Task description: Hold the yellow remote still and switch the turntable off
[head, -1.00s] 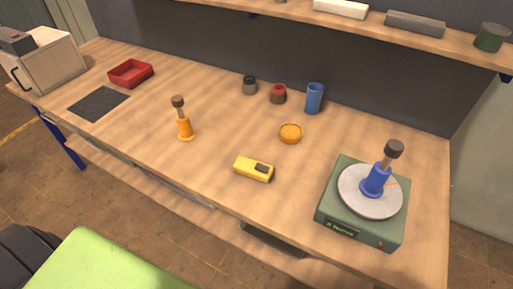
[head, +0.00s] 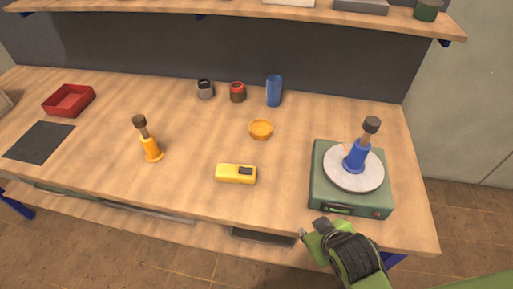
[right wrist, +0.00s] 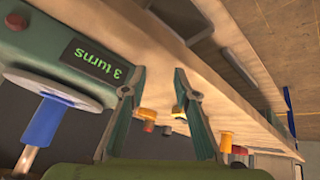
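The yellow remote (head: 230,174) lies on the bench front, with a dark patch on its top. It also shows small between my fingers in the right wrist view (right wrist: 178,112). The turntable (head: 325,188) is a green box with a pale round plate, at the bench's right end. A blue-handled tool (head: 355,157) stands on the plate. In the right wrist view the turntable's display (right wrist: 92,60) reads "3 turns". My right gripper (head: 313,230) is just in front of the turntable's front edge, apart from the remote; its fingers (right wrist: 159,76) are open and empty. My left gripper is out of view.
An orange-handled tool (head: 151,150), an orange dish (head: 261,130), a blue cup (head: 274,92), two small jars and a red tray (head: 69,100) stand on the bench. A shelf (head: 220,9) runs above the back. The bench between remote and turntable is clear.

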